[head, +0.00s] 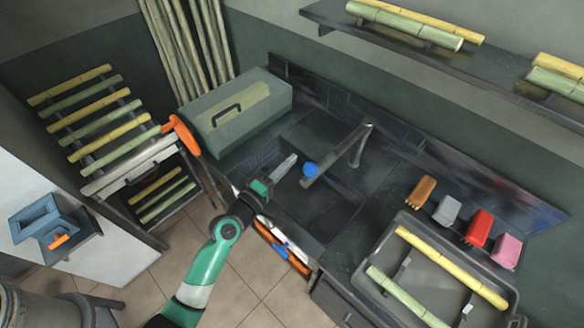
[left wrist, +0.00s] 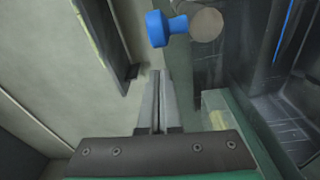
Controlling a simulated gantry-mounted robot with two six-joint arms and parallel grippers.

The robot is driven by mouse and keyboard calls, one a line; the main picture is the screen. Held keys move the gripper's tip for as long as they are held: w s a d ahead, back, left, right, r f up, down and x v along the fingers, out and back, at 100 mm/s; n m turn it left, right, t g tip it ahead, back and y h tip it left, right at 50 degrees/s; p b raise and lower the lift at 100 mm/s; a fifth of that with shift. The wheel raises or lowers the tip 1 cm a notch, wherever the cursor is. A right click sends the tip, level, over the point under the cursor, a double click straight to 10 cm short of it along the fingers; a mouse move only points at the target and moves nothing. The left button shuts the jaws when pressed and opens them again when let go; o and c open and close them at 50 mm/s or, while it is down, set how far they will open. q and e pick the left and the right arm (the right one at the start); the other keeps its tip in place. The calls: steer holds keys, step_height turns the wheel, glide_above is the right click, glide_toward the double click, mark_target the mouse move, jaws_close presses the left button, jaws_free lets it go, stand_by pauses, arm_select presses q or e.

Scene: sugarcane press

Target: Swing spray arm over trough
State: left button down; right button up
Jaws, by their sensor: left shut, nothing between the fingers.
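The spray arm (head: 340,152) is a grey bar on a bent post (head: 358,150) that rises from the dark counter. A blue knob (head: 311,169) sits at its near left end. The bar points toward the front left, above the dark recessed trough (head: 335,190). My left gripper (head: 291,159) is shut and empty, just left of the blue knob and apart from it. In the left wrist view, the shut fingers (left wrist: 156,75) point up just below the blue knob (left wrist: 160,28), with the round end of the bar (left wrist: 207,24) beside it. My right gripper is not in view.
A green lidded box (head: 237,115) stands left of the spray arm. A grey tray (head: 385,285) with cane pieces and several coloured blocks (head: 479,229) are at the right. A cane rack (head: 95,120) and orange handle (head: 181,134) are at the left. A shelf (head: 480,75) hangs above.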

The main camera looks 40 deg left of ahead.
arm_select(q)
steer(key=s+d+p, duration=0.2)
steer(key=s, duration=0.7)
steer(key=shift+s, duration=0.25)
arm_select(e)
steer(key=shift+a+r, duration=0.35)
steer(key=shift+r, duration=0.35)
arm_select(q)
steer(key=shift+f, duration=0.1)
